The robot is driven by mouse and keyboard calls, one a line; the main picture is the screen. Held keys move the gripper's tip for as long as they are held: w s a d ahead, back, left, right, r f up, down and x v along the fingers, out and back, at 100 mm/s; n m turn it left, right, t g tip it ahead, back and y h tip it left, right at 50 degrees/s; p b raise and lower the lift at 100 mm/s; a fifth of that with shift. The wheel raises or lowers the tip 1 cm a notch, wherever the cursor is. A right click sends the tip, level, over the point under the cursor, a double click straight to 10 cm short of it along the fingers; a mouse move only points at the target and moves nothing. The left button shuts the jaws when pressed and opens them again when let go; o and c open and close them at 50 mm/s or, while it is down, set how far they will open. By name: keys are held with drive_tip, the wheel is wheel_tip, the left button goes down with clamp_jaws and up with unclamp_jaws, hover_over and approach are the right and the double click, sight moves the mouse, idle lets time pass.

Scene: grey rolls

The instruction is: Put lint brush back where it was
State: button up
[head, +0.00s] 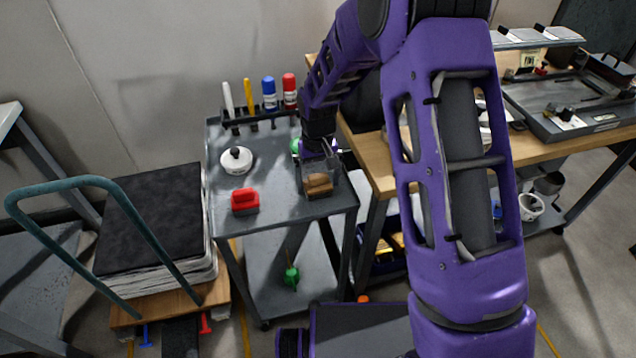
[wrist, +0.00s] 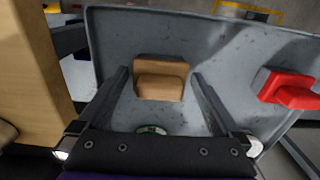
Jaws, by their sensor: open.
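A tan block-shaped brush (head: 318,184) with a raised grip lies on the grey cart top near its right front corner; I cannot tell for sure that it is the lint brush. In the wrist view the tan brush (wrist: 161,78) sits between the two fingers, with a gap on each side. My gripper (head: 321,170) is open, pointing down at the tan brush; it also shows in the wrist view (wrist: 160,74). A red brush-like block with a handle (head: 245,201) lies to the left on the same top and shows in the wrist view (wrist: 288,90).
The cart top (head: 275,185) also bears a white round object with a dark knob (head: 236,160) and a green thing (head: 295,146) partly behind my gripper. Upright markers (head: 269,93) stand in a rack at its back. A wooden workbench (head: 375,150) stands close on the right.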

sight(318, 175)
wheel_tip(318, 175, up, 11)
drive_tip(key=shift+f+p, duration=0.1)
drive_tip(key=shift+p, duration=0.55)
